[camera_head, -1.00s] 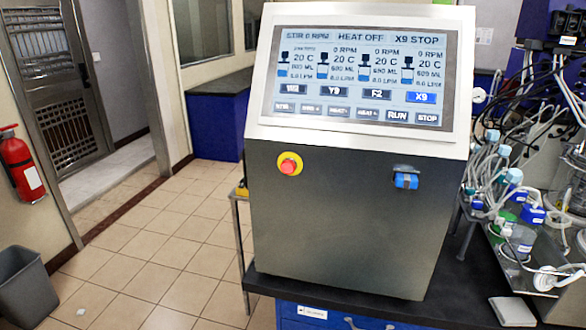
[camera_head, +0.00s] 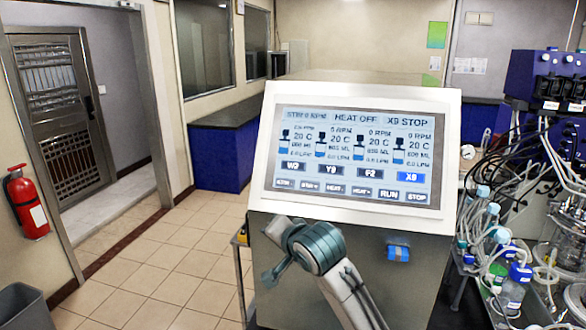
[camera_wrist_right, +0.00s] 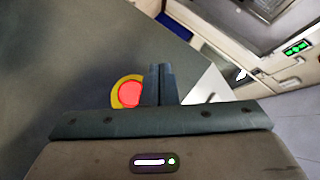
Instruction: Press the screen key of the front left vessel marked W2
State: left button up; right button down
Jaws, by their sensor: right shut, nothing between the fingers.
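The tilted touchscreen (camera_head: 345,112) on the grey console reads stir 0 RPM, heat off, X9 STOP. Its W2 key (camera_head: 292,166) is the leftmost dark key in the upper key row. The X9 key (camera_head: 411,177) at the right of that row is bright blue. My right arm reaches up from the bottom in front of the console, below the screen; its fingers cannot be made out in the head view. In the right wrist view my right gripper (camera_wrist_right: 160,68) is shut and empty, overlapping the edge of the red button. My left gripper is not in view.
The red button (camera_wrist_right: 131,93) with its yellow ring is on the console front; my arm hides it in the head view. A blue switch (camera_head: 398,253) is right of it. Vessels and tubing (camera_head: 512,285) crowd the right side. The floor at left is open.

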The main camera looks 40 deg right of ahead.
aim_at(285, 161)
jog(key=s+r+m+t, duration=0.1)
jog(key=s+r+m, duration=0.1)
jog(key=r, duration=0.8)
jog(key=s+r+m+t+p, duration=0.1)
jog(key=s+r+m+t, duration=0.1)
jog(key=r, duration=0.8)
jog(key=shift+m+t, duration=0.3)
jog(key=shift+w, duration=0.1)
jog(key=w+d+f+b, duration=0.2)
jog(key=b, duration=0.1)
jog(key=w+d+f+b, duration=0.2)
jog(key=d+b, duration=0.1)
jog(key=shift+f, duration=0.1)
jog(key=shift+w+d+f+b, duration=0.15)
jog(key=shift+w+d+b, duration=0.25)
jog(key=shift+w+d, duration=0.05)
jog(key=shift+f, duration=0.1)
jog(key=shift+w+d+f, duration=0.1)
jog(key=shift+w+d, duration=0.15)
jog(key=shift+d, duration=0.05)
